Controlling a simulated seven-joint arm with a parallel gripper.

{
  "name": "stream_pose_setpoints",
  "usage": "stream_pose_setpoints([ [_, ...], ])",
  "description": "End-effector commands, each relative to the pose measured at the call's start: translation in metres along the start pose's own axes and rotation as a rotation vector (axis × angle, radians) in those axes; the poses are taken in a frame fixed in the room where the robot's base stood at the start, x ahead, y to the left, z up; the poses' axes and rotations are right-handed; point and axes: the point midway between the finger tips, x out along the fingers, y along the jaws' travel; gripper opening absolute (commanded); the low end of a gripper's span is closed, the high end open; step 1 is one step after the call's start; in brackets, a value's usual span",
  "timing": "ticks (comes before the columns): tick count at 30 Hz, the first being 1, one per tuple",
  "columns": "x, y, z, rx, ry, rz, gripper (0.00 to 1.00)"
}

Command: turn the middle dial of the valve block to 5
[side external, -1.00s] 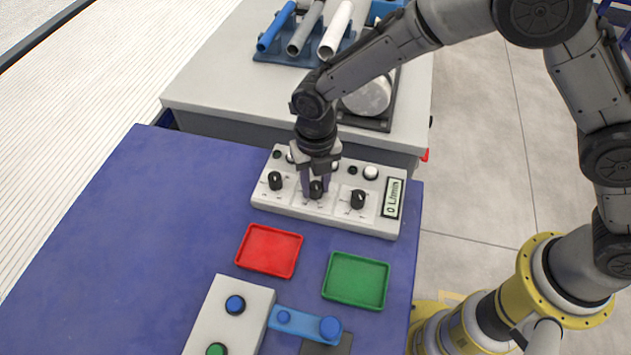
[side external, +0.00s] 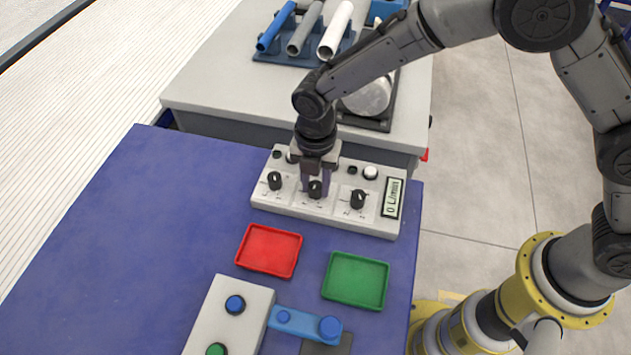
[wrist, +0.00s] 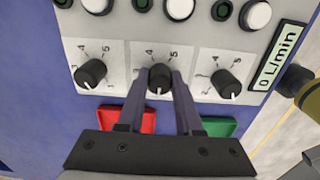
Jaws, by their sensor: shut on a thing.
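The valve block (side external: 272,203) is a white panel on the blue table, with three black dials in a row. The middle dial (side external: 315,188) sits between the fingers of my gripper (side external: 316,184). In the wrist view the middle dial (wrist: 160,78) is held between the two fingertips (wrist: 160,80), its white mark pointing down toward the gripper body, away from the 4 and 5 printed above it. The left dial (side external: 275,181) and right dial (side external: 358,199) stand free on either side. The display (side external: 391,198) reads 0 L/min.
A red tray (side external: 269,250) and a green tray (side external: 356,281) lie in front of the block. A white button box (side external: 233,318) and a blue bar (side external: 293,321) are nearer. Pipes in a rack (side external: 300,38) stand behind. The blue table is clear at left.

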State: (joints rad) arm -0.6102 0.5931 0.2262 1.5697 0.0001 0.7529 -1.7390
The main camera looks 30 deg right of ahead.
Motion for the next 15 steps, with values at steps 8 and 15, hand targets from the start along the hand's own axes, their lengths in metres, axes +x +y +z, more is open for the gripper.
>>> stream_pose_setpoints([
  [8,-0.0012,-0.0002,0.0004,0.264,0.0,0.001,0.0],
  [15,-0.0018,-0.0002,0.0004,0.491,0.0,0.002,0.0],
])
